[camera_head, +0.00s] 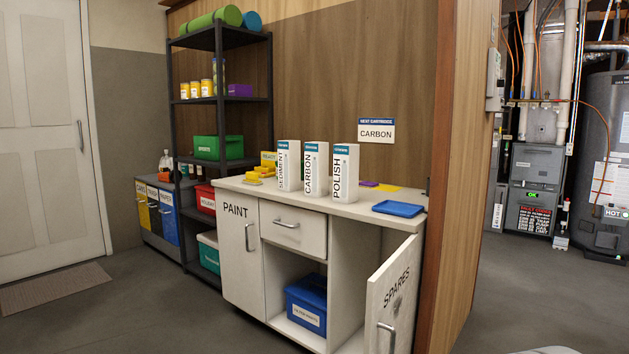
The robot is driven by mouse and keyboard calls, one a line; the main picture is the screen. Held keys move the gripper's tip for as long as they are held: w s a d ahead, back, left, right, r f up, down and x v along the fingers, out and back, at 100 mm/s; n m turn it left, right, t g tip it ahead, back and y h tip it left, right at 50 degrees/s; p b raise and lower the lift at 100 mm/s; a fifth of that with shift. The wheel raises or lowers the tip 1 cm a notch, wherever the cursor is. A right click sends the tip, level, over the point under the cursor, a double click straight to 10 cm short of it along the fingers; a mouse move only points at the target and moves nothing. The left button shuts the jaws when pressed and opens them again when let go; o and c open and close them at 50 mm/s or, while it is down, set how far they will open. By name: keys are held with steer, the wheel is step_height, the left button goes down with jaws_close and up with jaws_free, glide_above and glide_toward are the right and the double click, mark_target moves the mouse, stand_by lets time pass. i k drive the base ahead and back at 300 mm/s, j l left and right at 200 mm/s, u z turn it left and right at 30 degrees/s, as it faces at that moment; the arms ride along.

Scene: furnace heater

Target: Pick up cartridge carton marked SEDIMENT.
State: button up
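The SEDIMENT carton (288,165) is a tall white box with a blue top band and vertical black lettering. It stands upright on the white counter (355,208), leftmost in a row of three cartons. The CARBON carton (315,168) stands just to its right, and the POLISH carton (345,172) is at the right end. The row stands near the middle of the counter.
Yellow items (258,174) lie left of the SEDIMENT carton, and a blue tray (398,208) lies right of POLISH. The SPARES door (393,295) hangs open into the floor space. A blue bin (306,304) sits inside the cabinet. The floor at front left is clear.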

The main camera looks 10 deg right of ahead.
mark_target(288, 151)
steer(key=i+j+z, duration=0.15)
steer(key=z, duration=0.55)
steer(key=i+j+z, duration=0.15)
steer(key=j, duration=0.25)
steer(key=i+j+z, duration=0.1)
steer(key=j, duration=0.3)
steer(key=i+j+z, duration=0.15)
steer(key=j, duration=0.3)
steer(key=i+j+z, duration=0.15)
steer(key=j, duration=0.25)
steer(key=j+z, duration=0.15)
steer(key=j, duration=0.3)
